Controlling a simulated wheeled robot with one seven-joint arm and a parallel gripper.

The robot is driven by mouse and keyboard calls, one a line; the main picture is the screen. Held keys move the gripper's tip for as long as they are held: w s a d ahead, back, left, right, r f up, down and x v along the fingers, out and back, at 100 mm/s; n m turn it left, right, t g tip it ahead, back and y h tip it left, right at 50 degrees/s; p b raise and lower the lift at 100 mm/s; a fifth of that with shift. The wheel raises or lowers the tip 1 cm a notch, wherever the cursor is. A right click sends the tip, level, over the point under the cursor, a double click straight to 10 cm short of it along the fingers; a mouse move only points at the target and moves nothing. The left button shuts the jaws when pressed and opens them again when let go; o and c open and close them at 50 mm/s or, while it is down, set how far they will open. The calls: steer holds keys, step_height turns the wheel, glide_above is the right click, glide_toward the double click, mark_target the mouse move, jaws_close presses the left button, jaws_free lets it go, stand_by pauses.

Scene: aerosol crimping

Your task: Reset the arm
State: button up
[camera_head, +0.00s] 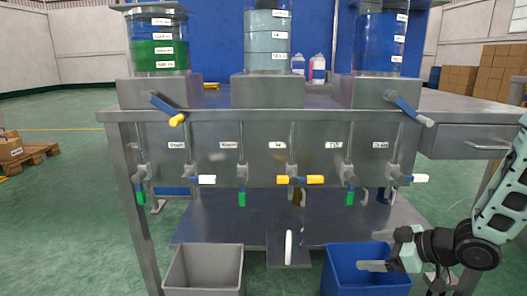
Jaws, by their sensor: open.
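My arm (505,195) comes in from the right edge, and my gripper (380,251) is low at its end, pointing left. Its two fingers are apart with nothing seen between them. It shows in front of the blue bin (345,277), around the height of its rim; I cannot tell how far apart in depth they are. The steel bench (215,107) stands to the left of and above my gripper.
A grey bin (203,272) stands at front left. Tanks with green (158,52), grey (266,45) and blue (380,45) contents sit on the bench. Several valves with coloured handles hang below its top. A drawer (470,142) is near my arm.

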steer(key=s+a+r+m+g+h+p, duration=0.2)
steer(key=s+a+r+h+p, duration=0.1)
steer(key=s+a+r+h, duration=0.4)
steer(key=s+a+r+g+p, duration=0.1)
steer(key=s+a+r+g, duration=0.15)
steer(key=s, duration=0.45)
steer(key=s+a+r+m+g+h+p, duration=0.15)
steer(key=s+r, duration=0.25)
steer(key=s, duration=0.4)
steer(key=s+a+r+n+g+p, duration=0.1)
steer(key=s+a+r+g+p, duration=0.1)
steer(key=s+r, duration=0.35)
step_height(320, 180, up, 34)
steer(key=p, duration=3.6)
steer(key=shift+s+r, duration=0.25)
steer(key=shift+s, duration=0.2)
steer(key=shift+f+m, duration=0.1)
steer(key=shift+m, duration=0.15)
